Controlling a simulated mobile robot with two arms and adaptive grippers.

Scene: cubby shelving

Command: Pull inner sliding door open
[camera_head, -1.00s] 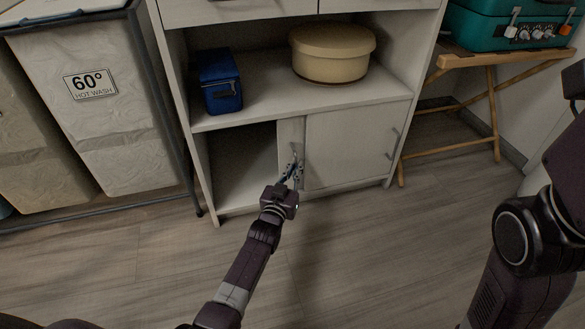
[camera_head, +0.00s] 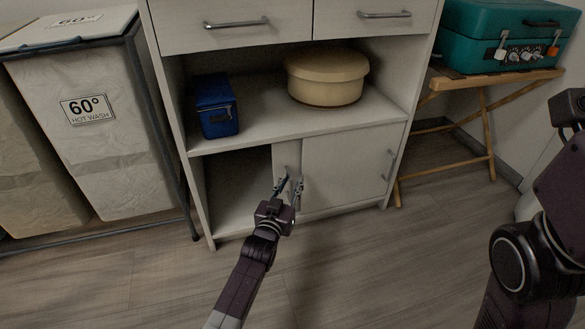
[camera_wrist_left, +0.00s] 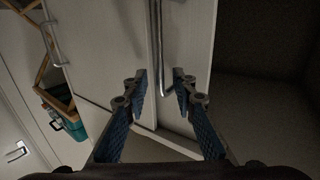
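The inner sliding door (camera_head: 286,160) is a pale panel mostly behind the outer door (camera_head: 345,168); only a narrow strip shows. The cabinet's lower left is open and dark (camera_head: 238,190). My left gripper (camera_head: 289,184) is in front of that strip, fingers apart. In the left wrist view, a thin metal handle (camera_wrist_left: 158,50) on the inner door stands between the open fingertips (camera_wrist_left: 160,80), with gaps on both sides, so it is not gripped. My right arm shows at the right edge of the head view; its gripper is out of view.
The shelf above holds a blue box (camera_head: 218,108) and a round cream container (camera_head: 327,80). Laundry hampers (camera_head: 105,150) stand left. A teal case (camera_head: 500,40) rests on a wooden stand (camera_head: 488,120) right. The floor in front (camera_head: 370,265) is clear.

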